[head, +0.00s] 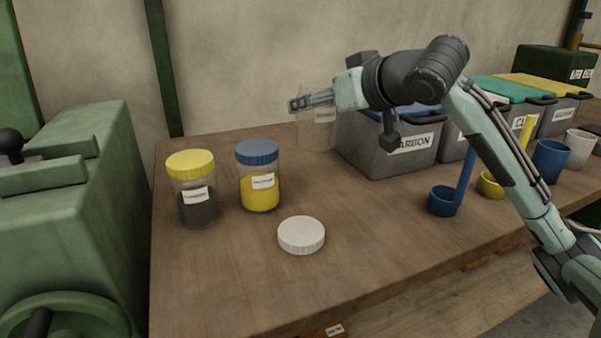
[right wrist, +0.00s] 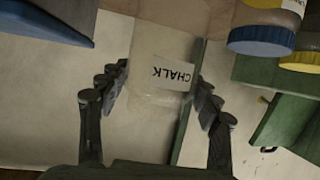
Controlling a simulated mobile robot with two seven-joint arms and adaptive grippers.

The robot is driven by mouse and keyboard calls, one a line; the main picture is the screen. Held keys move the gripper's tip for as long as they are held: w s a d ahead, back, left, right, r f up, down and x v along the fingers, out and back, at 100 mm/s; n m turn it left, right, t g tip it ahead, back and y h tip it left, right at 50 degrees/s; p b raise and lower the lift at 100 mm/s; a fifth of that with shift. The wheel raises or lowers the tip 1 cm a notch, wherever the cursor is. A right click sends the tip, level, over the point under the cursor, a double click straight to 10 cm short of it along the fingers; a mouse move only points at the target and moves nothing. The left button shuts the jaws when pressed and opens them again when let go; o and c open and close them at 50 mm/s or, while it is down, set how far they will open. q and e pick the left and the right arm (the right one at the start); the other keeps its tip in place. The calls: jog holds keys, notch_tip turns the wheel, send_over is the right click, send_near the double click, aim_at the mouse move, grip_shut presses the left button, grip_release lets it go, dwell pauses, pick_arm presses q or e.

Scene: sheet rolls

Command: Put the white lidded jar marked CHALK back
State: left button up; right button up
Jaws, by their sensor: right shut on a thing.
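The clear jar (right wrist: 165,50) with a white CHALK label is between the fingers of my right gripper (right wrist: 155,100) in the right wrist view, its lettering upside down. My right gripper (head: 298,103) is shut on it. In the head view the jar (head: 316,137) is pale, see-through and partly hidden by the gripper, left of the CARBON bin. I cannot tell whether it touches the table. Its mouth shows no lid. A white round lid (head: 301,235) lies flat on the table near the front. My left gripper is not in view.
A yellow-lidded jar of dark material (head: 198,205) and a blue-lidded jar of yellow material (head: 260,190) stand on the table (head: 230,290). The grey CARBON bin (head: 385,155) and other bins line the back right. A blue scoop (head: 443,203) and cups stand at right.

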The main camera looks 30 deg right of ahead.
aim_at(319, 128)
notch_tip(319, 128, down, 5)
jog(key=shift+s+r+b, duration=0.15)
jog(key=shift+b, duration=0.5)
notch_tip(319, 128, down, 5)
jog(key=shift+b, duration=0.6)
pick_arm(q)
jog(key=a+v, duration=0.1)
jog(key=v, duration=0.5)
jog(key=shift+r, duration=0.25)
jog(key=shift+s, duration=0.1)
pick_arm(e)
jog(key=o, duration=1.4)
